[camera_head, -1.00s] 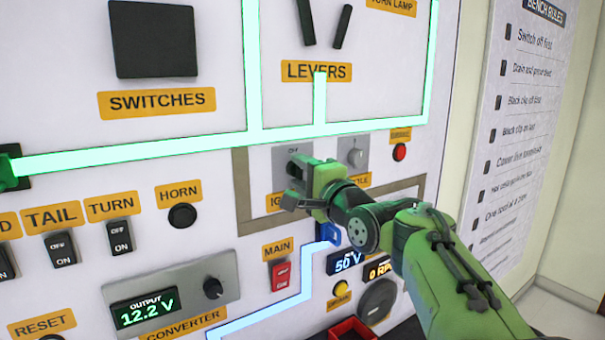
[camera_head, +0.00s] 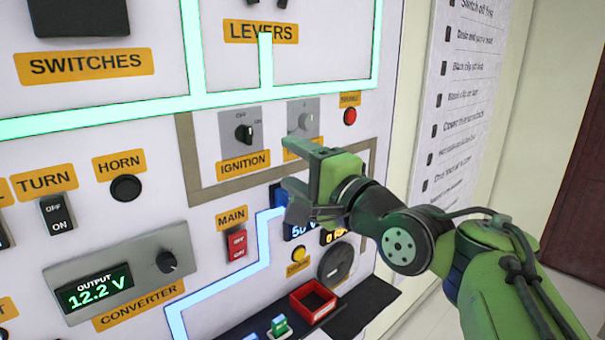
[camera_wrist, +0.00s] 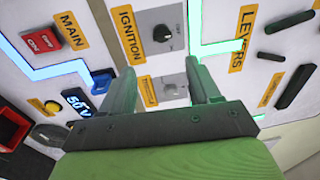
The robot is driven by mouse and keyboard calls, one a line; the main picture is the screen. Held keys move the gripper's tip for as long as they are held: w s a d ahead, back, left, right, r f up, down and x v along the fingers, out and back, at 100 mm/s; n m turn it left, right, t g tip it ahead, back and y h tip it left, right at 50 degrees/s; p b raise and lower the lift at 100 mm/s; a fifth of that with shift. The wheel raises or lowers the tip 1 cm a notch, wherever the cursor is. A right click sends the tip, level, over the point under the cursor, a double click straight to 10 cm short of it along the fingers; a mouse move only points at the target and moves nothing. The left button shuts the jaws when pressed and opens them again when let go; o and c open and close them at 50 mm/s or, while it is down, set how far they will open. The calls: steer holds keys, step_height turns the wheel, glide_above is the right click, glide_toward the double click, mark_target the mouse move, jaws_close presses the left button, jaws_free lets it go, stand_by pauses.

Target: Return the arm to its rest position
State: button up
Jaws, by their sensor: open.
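My gripper (camera_head: 299,176) is green and stands in front of the white panel, below and right of the ignition knob (camera_head: 244,133). Its two fingers are apart and nothing is between them. In the wrist view my gripper (camera_wrist: 165,88) also shows open, with the ignition knob (camera_wrist: 162,33) beyond the fingers. The gripper hides part of the label under the second knob (camera_head: 305,121) and part of the voltage display (camera_head: 297,228). My green arm reaches in from the lower right.
A red tray (camera_head: 313,303) and a small green item (camera_head: 279,326) sit on the dark ledge (camera_head: 362,308) below. The converter box (camera_head: 125,277) juts from the panel at lower left. A bench rules sheet (camera_head: 462,90) hangs at right.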

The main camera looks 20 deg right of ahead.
steer(key=shift+v, duration=0.9)
steer(key=s+a+f+n+g+h+p, duration=0.1)
steer(key=s+a+f+n+g+p, duration=0.15)
steer(key=s+f+n+g, duration=0.35)
steer(key=s+a+f+n+g+h+p, duration=0.15)
steer(key=s+a+f+n, duration=0.25)
steer(key=f, duration=0.4)
steer(key=s+d+f+n+g+h, duration=0.2)
steer(key=s+f+n+g, duration=0.2)
steer(key=s+f, duration=0.3)
steer(key=s+g, duration=0.1)
steer(key=s, duration=0.2)
steer(key=shift+d+f+n, duration=0.25)
steer(key=shift+f+n, duration=0.15)
steer(key=shift+h, duration=0.25)
